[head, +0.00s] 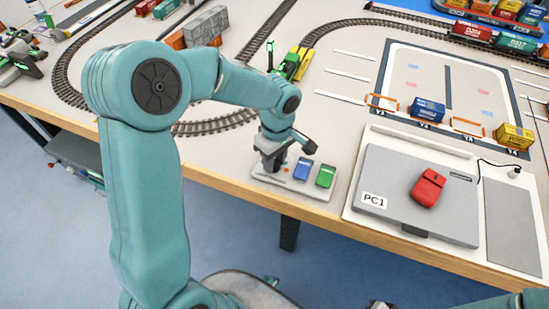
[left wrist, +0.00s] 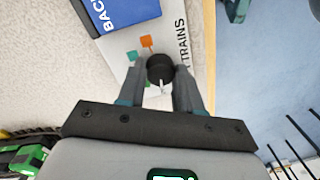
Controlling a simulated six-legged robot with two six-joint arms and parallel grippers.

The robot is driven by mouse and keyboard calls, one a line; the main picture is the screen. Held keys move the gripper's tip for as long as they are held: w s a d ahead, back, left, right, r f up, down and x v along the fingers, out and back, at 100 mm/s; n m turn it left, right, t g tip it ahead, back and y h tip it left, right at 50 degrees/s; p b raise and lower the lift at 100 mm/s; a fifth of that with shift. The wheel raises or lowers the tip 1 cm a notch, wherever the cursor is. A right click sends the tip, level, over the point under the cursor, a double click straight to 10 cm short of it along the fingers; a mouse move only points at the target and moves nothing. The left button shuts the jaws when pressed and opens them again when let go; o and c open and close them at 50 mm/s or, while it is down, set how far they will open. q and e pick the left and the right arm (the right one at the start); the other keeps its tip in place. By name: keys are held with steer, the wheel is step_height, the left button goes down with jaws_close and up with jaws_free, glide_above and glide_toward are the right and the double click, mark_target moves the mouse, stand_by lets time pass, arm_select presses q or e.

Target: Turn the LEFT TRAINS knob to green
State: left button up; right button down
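The black round knob (left wrist: 160,70) stands on a white panel (left wrist: 120,42), beside partly covered lettering ending in "TRAINS". A white mark on the knob points toward my wrist, at the bottom of the left wrist view. An orange square (left wrist: 146,41) and a teal-green square (left wrist: 132,56) lie beside the knob on its far left side. My left gripper (left wrist: 160,76) has one finger on each side of the knob, with no clear gap. In the head view my left gripper (head: 273,160) is down at the panel's left end and hides the knob. My right gripper is not clearly visible.
A blue button (head: 302,169) and a green button (head: 325,176) sit right of my gripper. A grey laptop (head: 400,205) marked PC1 carries a red mouse (head: 428,188). Curved track (head: 215,127) and a green-yellow locomotive (head: 291,66) lie behind. The table's wooden front edge (head: 240,192) is close.

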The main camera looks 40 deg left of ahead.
mark_target(278, 163)
arm_select(q)
steer(key=m, duration=0.3)
steer(key=shift+m+b, duration=0.3)
steer(key=shift+b, duration=0.1)
steer(key=shift+m, duration=2)
steer(key=o, duration=1)
steer(key=shift+o, duration=0.2)
steer(key=shift+r, duration=0.15)
step_height(278, 163, up, 16)
steer(key=p, duration=0.2)
steer(key=shift+w+d, duration=0.2)
steer(key=shift+d, duration=0.2)
